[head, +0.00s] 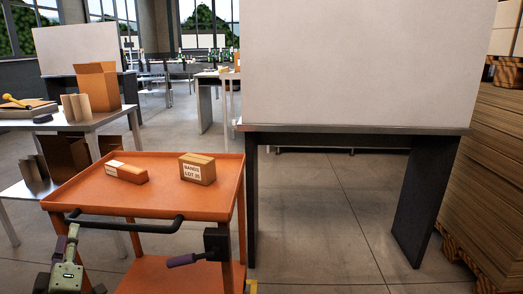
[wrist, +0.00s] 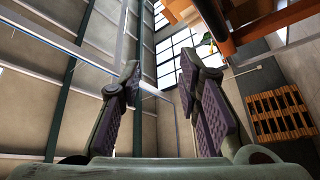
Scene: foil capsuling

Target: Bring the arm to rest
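My gripper (head: 67,241) shows at the lower left of the head view, in front of the orange cart's near left corner and below its tray. In the wrist view my gripper (wrist: 159,76) has its two dark, purplish finger pads spread apart, with nothing between them. The wrist view looks up past the fingers at walls and windows. Most of my arm is outside the head view.
The orange cart (head: 98,190) carries two boxes, one labelled (head: 197,169) and one lying flat (head: 127,173). A black handle bar (head: 130,226) juts out near my gripper. A cluttered table (head: 95,123) stands left. Stacked cardboard (head: 500,180) stands right. Floor (head: 335,225) is clear centre-right.

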